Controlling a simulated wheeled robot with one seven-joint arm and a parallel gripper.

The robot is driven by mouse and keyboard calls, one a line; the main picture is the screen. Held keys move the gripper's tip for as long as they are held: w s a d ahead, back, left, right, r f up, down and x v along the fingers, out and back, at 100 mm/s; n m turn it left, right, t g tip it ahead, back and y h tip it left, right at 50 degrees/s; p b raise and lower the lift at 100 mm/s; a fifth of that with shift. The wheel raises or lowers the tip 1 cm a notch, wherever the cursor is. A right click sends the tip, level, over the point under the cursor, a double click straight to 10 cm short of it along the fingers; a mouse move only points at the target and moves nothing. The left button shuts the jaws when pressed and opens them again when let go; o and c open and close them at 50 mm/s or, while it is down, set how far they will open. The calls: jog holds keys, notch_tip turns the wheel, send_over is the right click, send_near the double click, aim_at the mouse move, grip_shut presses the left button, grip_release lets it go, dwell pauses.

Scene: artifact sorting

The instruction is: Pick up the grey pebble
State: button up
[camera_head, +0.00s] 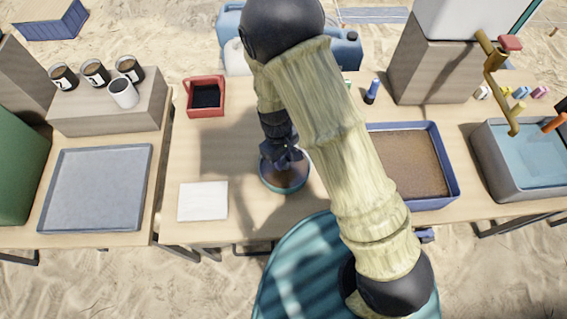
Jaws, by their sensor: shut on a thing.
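My gripper (283,158) points down over a round dark bowl with a teal rim (287,187) on the middle table. Its fingertips are at or just above the bowl's inside. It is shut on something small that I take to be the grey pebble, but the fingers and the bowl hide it. I cannot tell whether the held thing touches the bowl. My arm crosses the middle of the view and hides part of the table to the right of the bowl.
A red container (205,83) and a white sheet (203,214) lie left of the bowl. A blue tray of brown soil (452,184) is on the right, beside a water basin (500,182). An empty grey-blue tray (97,188) and several cups (123,94) stand left.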

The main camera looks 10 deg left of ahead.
aim_at(287, 162)
notch_tip(287, 162, up, 5)
jog(key=shift+f, duration=0.15)
jog(key=shift+w+d+f, duration=0.1)
dwell(0.6)
